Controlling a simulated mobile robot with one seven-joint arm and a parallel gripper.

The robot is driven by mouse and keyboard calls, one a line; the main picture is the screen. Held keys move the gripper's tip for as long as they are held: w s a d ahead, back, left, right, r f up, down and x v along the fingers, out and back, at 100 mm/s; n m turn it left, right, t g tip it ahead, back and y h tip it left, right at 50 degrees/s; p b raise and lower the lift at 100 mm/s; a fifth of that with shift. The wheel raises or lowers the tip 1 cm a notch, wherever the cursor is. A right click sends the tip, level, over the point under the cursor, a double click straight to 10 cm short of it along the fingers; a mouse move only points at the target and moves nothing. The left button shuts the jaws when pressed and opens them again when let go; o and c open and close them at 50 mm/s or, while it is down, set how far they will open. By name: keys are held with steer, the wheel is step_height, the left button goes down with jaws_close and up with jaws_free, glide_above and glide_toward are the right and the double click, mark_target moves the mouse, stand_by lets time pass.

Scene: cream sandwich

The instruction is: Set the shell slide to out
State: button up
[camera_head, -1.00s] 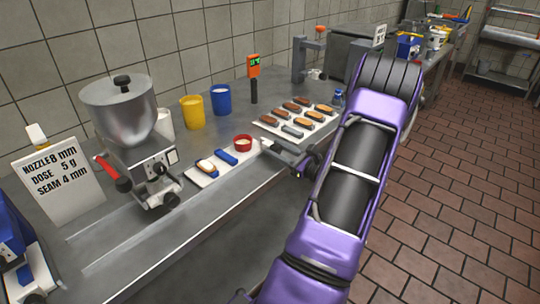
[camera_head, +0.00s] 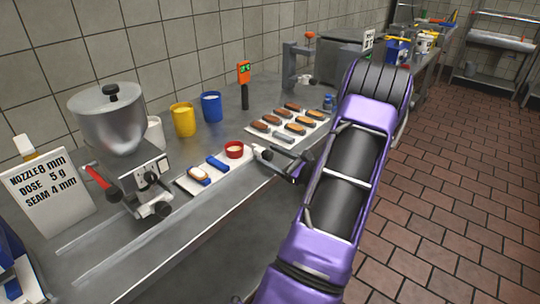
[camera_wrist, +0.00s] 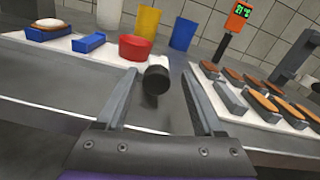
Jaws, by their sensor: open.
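A narrow white board (camera_head: 187,187) lies along the counter's front edge. On it are a blue holder (camera_head: 199,174) with a cream-topped brown shell (camera_wrist: 48,24), an empty-looking blue holder (camera_head: 217,163), and a red cup (camera_head: 234,150). My gripper (camera_head: 262,153) is at the board's right end, beside the cup. In the wrist view my gripper (camera_wrist: 158,72) is open, and a dark round knob (camera_wrist: 157,80) shows between its fingers, not visibly gripped. I cannot tell whether this knob belongs to the shell slide. No slide position marking is readable.
A metal hopper machine (camera_head: 112,120) with a red lever stands left of the board. Yellow (camera_head: 183,119) and blue (camera_head: 211,107) cups stand behind. A tray of brown shells (camera_head: 310,116) lies to the right. The open floor is right of my arm.

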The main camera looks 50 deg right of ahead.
steer(key=s, duration=1.6)
steer(key=shift+s+p, duration=0.3)
steer(key=shift+s, duration=0.1)
